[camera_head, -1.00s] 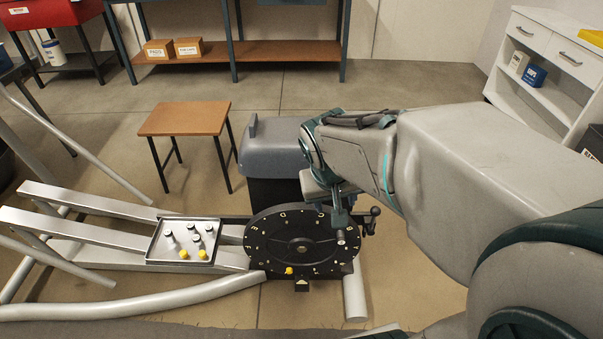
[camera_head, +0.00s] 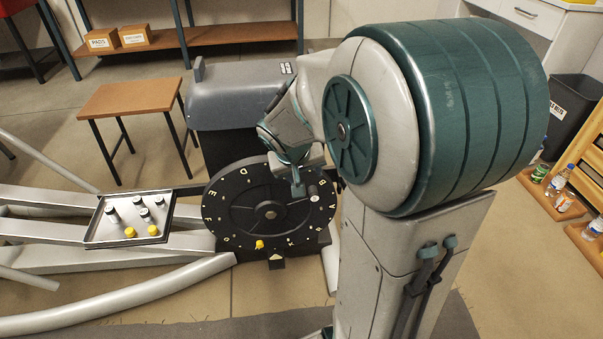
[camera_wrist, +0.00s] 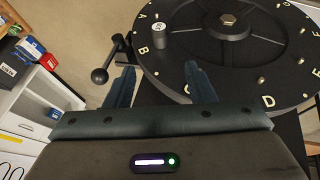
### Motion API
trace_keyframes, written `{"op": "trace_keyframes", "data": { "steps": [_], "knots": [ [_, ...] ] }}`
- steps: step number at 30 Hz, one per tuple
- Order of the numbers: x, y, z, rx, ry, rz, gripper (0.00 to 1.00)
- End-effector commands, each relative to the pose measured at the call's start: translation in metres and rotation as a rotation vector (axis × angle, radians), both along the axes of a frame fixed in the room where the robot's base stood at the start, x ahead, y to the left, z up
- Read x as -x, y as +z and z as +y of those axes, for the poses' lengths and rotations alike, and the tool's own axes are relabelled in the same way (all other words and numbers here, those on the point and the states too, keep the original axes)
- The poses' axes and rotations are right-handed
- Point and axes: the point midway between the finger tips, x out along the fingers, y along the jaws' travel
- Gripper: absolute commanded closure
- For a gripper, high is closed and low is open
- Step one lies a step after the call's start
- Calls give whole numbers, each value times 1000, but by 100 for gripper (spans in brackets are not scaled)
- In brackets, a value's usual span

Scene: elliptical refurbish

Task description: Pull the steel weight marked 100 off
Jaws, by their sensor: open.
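A grey steel cylinder weight (camera_head: 313,195) stands on the black lettered disc (camera_head: 228,198), near its right edge by the letter B. In the wrist view the weight (camera_wrist: 160,36) stands upright near the disc's rim; I cannot read its mark. My gripper (camera_head: 298,189) is over the disc's right part, just left of the weight in the head view. In the wrist view my gripper (camera_wrist: 160,74) is open, its two fingers apart and empty, with the weight beyond the fingertips.
A tray (camera_head: 97,237) of several small weights, two of them yellow, lies left of the disc. A yellow piece (camera_head: 259,244) sits on the disc's front edge. A ball-ended lever (camera_wrist: 103,74) stands beside the rim. A grey housing (camera_head: 236,95) rises behind the disc.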

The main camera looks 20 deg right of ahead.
Motion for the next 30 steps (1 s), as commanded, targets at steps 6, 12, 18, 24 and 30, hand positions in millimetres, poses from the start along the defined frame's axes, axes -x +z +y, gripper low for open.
{"op": "trace_keyframes", "data": {
  "steps": [6,12,18,24,30],
  "knots": [
    [-12,-44,-14,-2,-1,4,51],
    [-24,-78,-27,-1,-1,4,51],
    [-32,-100,-37,-1,-1,2,51],
    [-36,-108,-40,-1,0,0,51],
    [-36,-108,-41,-1,1,0,51]
  ]
}}
